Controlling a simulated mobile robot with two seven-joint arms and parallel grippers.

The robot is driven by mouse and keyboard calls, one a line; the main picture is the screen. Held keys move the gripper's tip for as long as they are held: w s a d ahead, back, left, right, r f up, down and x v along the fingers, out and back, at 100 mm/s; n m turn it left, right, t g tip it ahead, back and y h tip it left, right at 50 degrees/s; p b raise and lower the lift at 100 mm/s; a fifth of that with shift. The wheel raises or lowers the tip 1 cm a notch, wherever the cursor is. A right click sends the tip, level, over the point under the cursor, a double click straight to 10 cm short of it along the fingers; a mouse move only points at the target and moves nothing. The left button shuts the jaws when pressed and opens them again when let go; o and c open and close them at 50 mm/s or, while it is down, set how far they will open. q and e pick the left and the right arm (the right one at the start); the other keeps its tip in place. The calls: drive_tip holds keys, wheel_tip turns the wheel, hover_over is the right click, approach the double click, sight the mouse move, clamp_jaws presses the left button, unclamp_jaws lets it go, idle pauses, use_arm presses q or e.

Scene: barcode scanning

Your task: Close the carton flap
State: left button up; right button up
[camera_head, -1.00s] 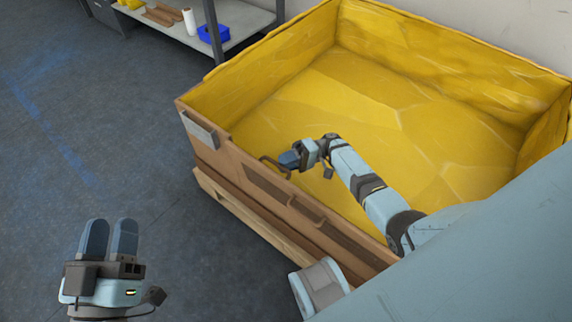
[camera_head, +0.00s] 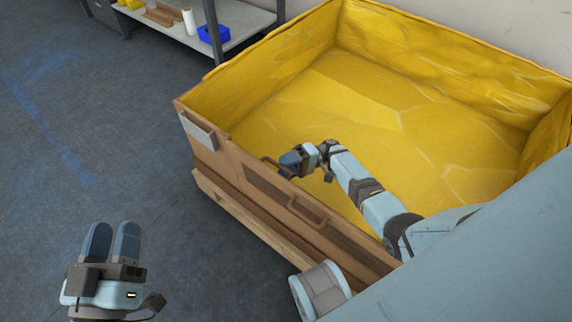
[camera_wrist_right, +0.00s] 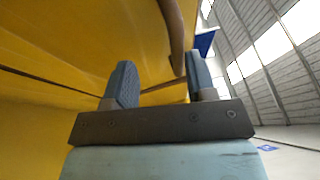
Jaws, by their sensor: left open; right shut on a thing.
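The carton is a large brown box (camera_head: 204,158) with a yellow lining (camera_head: 330,105), in the middle and right of the head view. Its front flap (camera_head: 345,238) carries dark handles; one handle (camera_head: 308,211) shows on the outer face. My right arm reaches over the carton from the right. My right gripper (camera_head: 284,162) is at the flap's top edge, shut on another handle, a curved brown bar. In the right wrist view this bar (camera_wrist_right: 173,35) runs down between the two fingers. My left gripper (camera_head: 112,243) is open and empty over the floor, left of the carton.
The carton stands on a wooden pallet (camera_head: 240,215). A grey shelf (camera_head: 235,30) with a blue bin (camera_head: 213,34) stands behind it to the left. The floor (camera_head: 90,130) at the left is clear.

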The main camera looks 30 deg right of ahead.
drive_tip(key=shift+s+f, duration=0.1)
drive_tip(key=shift+f, duration=0.1)
use_arm(q)
drive_tip(key=shift+w+d+f+g+b, duration=0.1)
drive_tip(key=shift+w+f+g+b, duration=0.1)
drive_tip(key=shift+f+b, duration=0.15)
drive_tip(key=shift+w+d+f+g+b, duration=0.1)
drive_tip(key=shift+f+g+b, duration=0.1)
drive_tip(key=shift+f, duration=0.2)
use_arm(e)
drive_tip(key=d+f, duration=0.1)
drive_tip(key=d, duration=1.2)
drive_tip(key=shift+d+f, duration=0.3)
drive_tip(key=shift+d, duration=0.05)
use_arm(q)
drive_tip(key=shift+s, duration=0.1)
